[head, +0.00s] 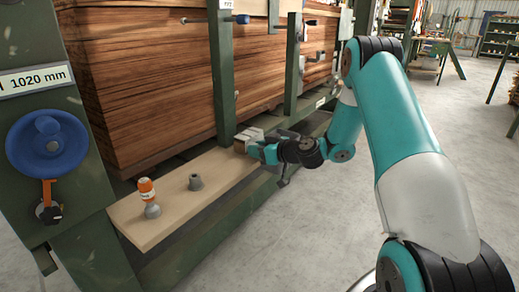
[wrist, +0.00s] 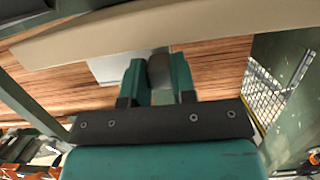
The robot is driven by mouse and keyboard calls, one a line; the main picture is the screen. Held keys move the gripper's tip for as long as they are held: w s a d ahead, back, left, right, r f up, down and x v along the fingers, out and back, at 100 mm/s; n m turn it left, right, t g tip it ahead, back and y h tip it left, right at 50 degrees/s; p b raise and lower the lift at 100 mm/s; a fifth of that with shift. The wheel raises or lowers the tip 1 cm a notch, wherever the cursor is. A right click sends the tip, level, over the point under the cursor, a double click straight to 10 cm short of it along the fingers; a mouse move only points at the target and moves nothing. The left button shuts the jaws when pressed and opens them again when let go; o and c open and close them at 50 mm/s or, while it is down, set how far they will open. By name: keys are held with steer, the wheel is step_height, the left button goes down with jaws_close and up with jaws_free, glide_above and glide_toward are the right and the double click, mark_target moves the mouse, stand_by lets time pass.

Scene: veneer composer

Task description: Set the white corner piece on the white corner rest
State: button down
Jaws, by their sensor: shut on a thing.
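My gripper (head: 262,147) is at the far part of the pale wooden ledge, beside the green post. A pale grey-white block (head: 249,134), which looks like the white corner piece, is at its fingertips. In the wrist view my gripper's two teal fingers (wrist: 158,75) are shut on a rounded grey part (wrist: 158,66), with a pale flat face (wrist: 108,68) beyond the left finger. The fingers hide much of the piece. I cannot pick out the white corner rest for certain, nor tell whether the piece touches the ledge.
The brown veneer stack (head: 160,80) rises behind, with green posts (head: 221,75) in front. Open concrete floor lies to the right.

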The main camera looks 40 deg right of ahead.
steer(key=shift+d+f+b, duration=0.1)
steer(key=shift+f+b, duration=0.35)
steer(key=shift+b, duration=0.2)
steer(key=c, duration=0.8)
jaws_free()
steer(key=shift+s, duration=0.1)
steer(key=shift+c, duration=0.2)
steer(key=p+v, duration=0.4)
steer(key=v, duration=1.3)
steer(key=shift+s, duration=0.15)
steer(key=shift+r, duration=0.1)
